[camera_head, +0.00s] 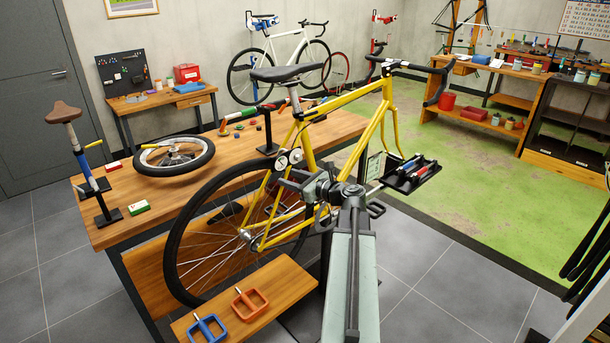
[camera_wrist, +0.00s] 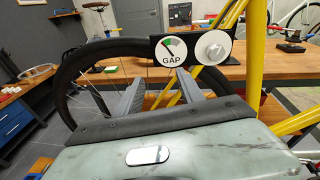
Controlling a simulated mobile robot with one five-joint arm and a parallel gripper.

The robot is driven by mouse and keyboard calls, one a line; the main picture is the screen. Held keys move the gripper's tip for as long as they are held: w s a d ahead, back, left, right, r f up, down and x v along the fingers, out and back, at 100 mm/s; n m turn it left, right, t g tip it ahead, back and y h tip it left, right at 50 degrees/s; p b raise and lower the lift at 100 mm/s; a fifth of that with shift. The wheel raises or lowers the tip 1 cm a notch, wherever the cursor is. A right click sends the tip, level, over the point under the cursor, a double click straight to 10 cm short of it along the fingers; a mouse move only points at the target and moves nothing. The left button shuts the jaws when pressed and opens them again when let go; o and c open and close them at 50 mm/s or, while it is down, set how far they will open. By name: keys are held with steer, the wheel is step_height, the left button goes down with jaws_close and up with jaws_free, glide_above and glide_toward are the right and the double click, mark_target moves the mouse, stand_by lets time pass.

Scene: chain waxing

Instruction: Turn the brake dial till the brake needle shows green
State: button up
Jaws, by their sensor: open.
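The yellow bicycle (camera_head: 372,130) stands on the workbench side, with a black bracket near its seat tube. In the wrist view, the bracket carries a white round gauge (camera_wrist: 172,49) marked GAP and a silver brake dial (camera_wrist: 213,47) to its right. The gauge has a green sector at the top; a dark needle seems to lean up and left, but its exact reading is too small to tell. In the head view the gauge and dial show small. My gripper (camera_wrist: 162,92) is open and empty, its fingers below the gauge and apart from the dial.
A wooden workbench (camera_head: 130,215) lies behind, holding a loose wheel (camera_head: 173,157) and small parts. The yellow frame and rear wheel (camera_head: 180,250) crowd the space around the gripper.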

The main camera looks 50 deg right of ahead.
mark_target(300, 159)
steer(key=s+d+r+m+t+h, duration=0.1)
steer(key=s+d+r+m+h, duration=0.15)
steer(key=s+d+m, duration=0.4)
steer(key=shift+n+t, duration=0.3)
steer(key=shift+n, duration=0.55)
steer(key=w, duration=0.3)
steer(key=w+d, duration=0.1)
steer(key=w, duration=0.2)
steer(key=w+d, duration=0.1)
steer(key=w, duration=0.2)
steer(key=shift+w+f, duration=0.2)
jaws_close()
steer(key=shift+d+h, duration=0.2)
steer(key=shift+h, duration=0.05)
steer(key=shift+a, duration=0.2)
